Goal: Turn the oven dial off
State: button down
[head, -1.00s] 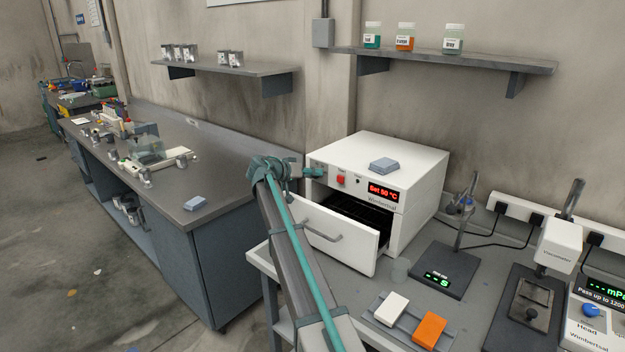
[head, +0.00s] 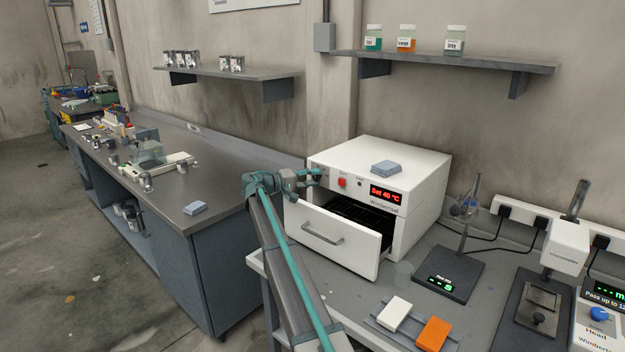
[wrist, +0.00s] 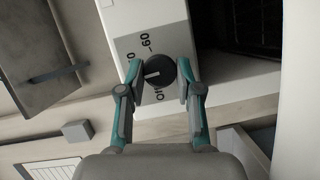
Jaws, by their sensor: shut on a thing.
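The white oven (head: 428,172) stands on the grey bench with its front drawer (head: 335,238) pulled open. Its red display (head: 387,195) appears to read "Set 40 °C". The black round dial (wrist: 160,72) with a white pointer line is on the oven's front panel in the wrist view. Printed marks, including "60" and "Off", surround it. My gripper (wrist: 158,78) is shut on the dial, one teal finger on each side. In the head view my gripper (head: 318,178) is at the left end of the panel and hides the dial.
A folded blue-grey cloth (head: 386,168) lies on the oven. A red switch (head: 342,182) is right of my gripper. The open drawer juts out below my gripper. A scale (head: 447,272) and white and orange blocks (head: 394,314) are to the right.

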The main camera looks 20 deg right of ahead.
jog(key=shift+f+n, duration=0.1)
jog(key=shift+n, duration=0.5)
jog(key=shift+h, duration=0.3)
jog(key=c, duration=0.8)
grip_release()
